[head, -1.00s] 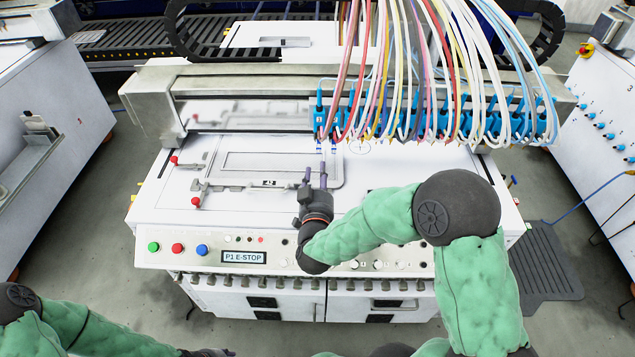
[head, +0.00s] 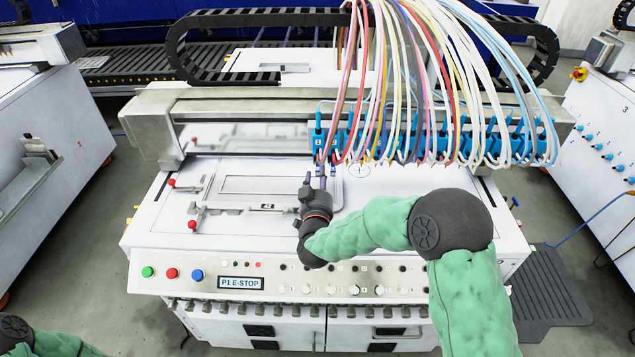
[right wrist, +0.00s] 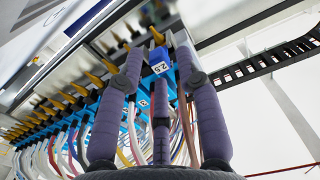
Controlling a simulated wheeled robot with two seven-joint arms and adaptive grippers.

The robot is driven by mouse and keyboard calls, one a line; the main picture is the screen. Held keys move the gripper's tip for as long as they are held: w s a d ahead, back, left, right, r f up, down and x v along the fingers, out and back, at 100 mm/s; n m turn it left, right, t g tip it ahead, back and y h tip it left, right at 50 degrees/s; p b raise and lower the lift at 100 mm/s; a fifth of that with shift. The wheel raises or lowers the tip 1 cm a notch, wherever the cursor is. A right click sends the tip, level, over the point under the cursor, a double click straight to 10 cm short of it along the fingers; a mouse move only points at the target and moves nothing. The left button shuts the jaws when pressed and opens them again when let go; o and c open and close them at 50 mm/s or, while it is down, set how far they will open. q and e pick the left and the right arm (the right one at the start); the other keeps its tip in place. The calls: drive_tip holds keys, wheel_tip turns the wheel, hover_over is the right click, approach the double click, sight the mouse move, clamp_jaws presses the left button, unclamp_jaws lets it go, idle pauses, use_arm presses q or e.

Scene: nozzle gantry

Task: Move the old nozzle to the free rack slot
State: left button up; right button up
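A row of blue nozzle holders (head: 440,142) with coloured hoses hangs on the gantry. In the right wrist view the row (right wrist: 75,108) shows yellow tips. A blue piece labelled 2.5 (right wrist: 161,68) has a dark tip and lies between my right fingers in the picture. I cannot tell if it is the old nozzle. My right gripper (head: 315,178) is below the row's left end; in the wrist view its purple fingers (right wrist: 157,76) stand apart on both sides of the labelled piece, with no clear grip. I cannot make out the free rack slot. My left gripper is out of view.
The gantry beam (head: 240,105) spans above the white machine top (head: 400,190). Clamps with red knobs (head: 192,224) stand left of my right gripper. Hoses hang densely around the nozzle row.

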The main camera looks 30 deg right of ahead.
clamp_jaws()
drive_tip(key=shift+r, duration=0.25)
idle(0.4)
drive_tip(key=shift+s+a, duration=0.1)
drive_tip(key=shift+s, duration=0.1)
drive_tip(key=p+v, duration=0.1)
drive_tip(key=v, duration=0.5)
idle(1.3)
idle(0.3)
